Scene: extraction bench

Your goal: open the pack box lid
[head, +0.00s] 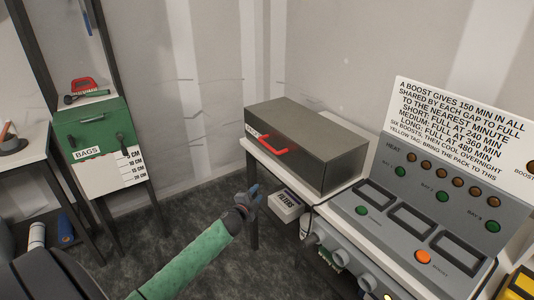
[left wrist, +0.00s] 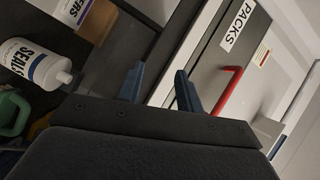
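The pack box (head: 318,138) is a dark grey box on a white bench, with a flat, closed top and a red handle (head: 274,144) on its front. In the left wrist view its front (left wrist: 213,58) shows a white PACKS label, with the red handle (left wrist: 228,90) right of my fingers. My left gripper (head: 256,190), on a green-sleeved arm, is in front of and below the box, apart from the handle. In the left wrist view its two blue fingers (left wrist: 159,70) are spread with nothing between them. My right gripper is in neither view.
A control panel (head: 420,215) with lamps and a text sign stands right of the box. A FILTERS container (head: 286,206) sits below the bench. A green BAGS box (head: 92,128) hangs at left. A white bottle (left wrist: 35,65) shows in the wrist view.

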